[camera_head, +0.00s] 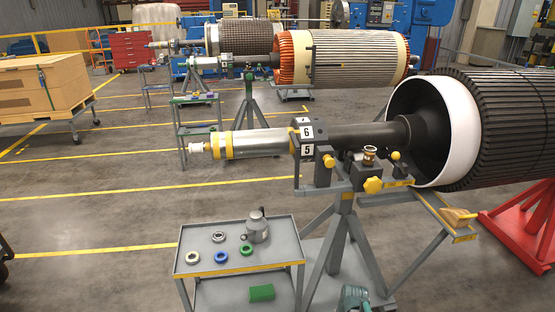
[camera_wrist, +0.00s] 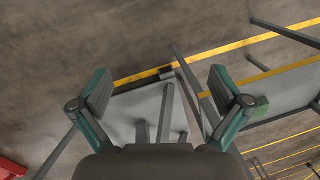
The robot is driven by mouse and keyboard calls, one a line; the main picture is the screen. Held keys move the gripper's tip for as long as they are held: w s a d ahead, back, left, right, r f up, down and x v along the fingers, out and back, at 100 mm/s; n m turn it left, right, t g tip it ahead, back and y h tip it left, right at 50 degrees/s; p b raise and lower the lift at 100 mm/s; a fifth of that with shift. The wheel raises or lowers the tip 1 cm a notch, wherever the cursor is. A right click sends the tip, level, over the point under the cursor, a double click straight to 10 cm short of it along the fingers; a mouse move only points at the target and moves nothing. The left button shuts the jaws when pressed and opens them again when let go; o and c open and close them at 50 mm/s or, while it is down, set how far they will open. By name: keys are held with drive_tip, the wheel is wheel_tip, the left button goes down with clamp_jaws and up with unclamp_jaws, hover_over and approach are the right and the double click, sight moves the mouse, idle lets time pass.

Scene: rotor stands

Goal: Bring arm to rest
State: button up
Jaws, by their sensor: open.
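My gripper (camera_wrist: 160,76) is open in the wrist view, its two teal-sided fingers spread wide with nothing between them. Beyond the fingers are grey stand legs, a grey plate and the concrete floor. In the head view a teal part of my gripper (camera_head: 355,298) shows at the bottom edge, below the rotor stand (camera_head: 345,205) and right of the tool cart. The rest of my arm is not visible there.
The grey cart (camera_head: 205,268) holds several rings and a grey can (camera_head: 257,228); a green block (camera_head: 261,293) lies on its lower shelf. A large rotor (camera_head: 500,125) and its shaft rest above the stand. A red stand (camera_head: 520,225) is at right. Open floor lies left.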

drive_tip(key=s+a+f+g, duration=0.1)
drive_tip(key=s+f+g, duration=0.2)
drive_tip(key=s, duration=1.1)
drive_tip(key=s+a+f+n+g+h, duration=0.1)
drive_tip(key=s+f+g, duration=0.2)
drive_tip(key=s+f, duration=0.6)
drive_tip(key=s, duration=0.5)
drive_tip(key=shift+s+a+h, duration=0.3)
